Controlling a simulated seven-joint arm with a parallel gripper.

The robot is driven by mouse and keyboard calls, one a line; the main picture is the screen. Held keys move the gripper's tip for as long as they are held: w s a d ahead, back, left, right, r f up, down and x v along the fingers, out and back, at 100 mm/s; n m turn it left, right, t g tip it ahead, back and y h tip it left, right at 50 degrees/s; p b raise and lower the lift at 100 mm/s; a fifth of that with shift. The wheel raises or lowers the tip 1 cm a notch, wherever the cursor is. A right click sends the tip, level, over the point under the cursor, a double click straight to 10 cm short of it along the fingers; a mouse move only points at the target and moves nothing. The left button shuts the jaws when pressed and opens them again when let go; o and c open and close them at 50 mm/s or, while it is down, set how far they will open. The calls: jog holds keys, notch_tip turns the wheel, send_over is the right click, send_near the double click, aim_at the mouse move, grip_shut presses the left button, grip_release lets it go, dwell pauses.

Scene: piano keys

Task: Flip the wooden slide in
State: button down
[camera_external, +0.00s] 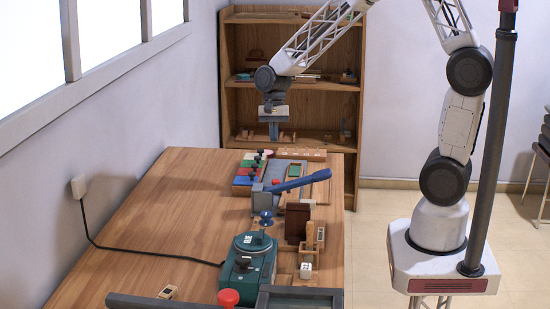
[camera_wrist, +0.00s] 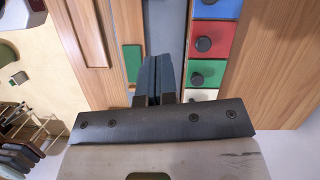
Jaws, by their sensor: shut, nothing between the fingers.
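I cannot tell for certain which piece is the wooden slide. A dark brown wooden block (camera_external: 298,222) stands upright near the table's right side, with a lighter wooden piece (camera_external: 314,236) beside it. My gripper (camera_external: 273,137) hangs fingers down above the far end of the table, well apart from these pieces. In the wrist view the gripper's dark fingers (camera_wrist: 157,78) are together and empty. Beneath them are a grey strip (camera_wrist: 165,25) and red (camera_wrist: 212,42) and green (camera_wrist: 207,73) blocks with black knobs. Neither brown piece is clear in the wrist view.
A blue lever (camera_external: 300,183) rises mid-table. A teal device (camera_external: 248,265) with a red knob (camera_external: 228,298) sits nearer the front. A wooden shelf (camera_external: 290,98) stands behind the table (camera_external: 150,215). The table's left part is mostly clear, crossed by a black cable (camera_external: 150,254).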

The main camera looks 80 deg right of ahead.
jog(key=shift+d, duration=0.1)
jog(key=shift+d, duration=0.75)
jog(key=shift+f, duration=0.15)
jog(key=x, duration=1)
jog(key=shift+s, duration=0.1)
jog(key=shift+s+a+f, duration=0.1)
jog(key=shift+a, duration=0.9)
jog(key=shift+s+a+f, duration=0.15)
jog(key=shift+a, duration=0.75)
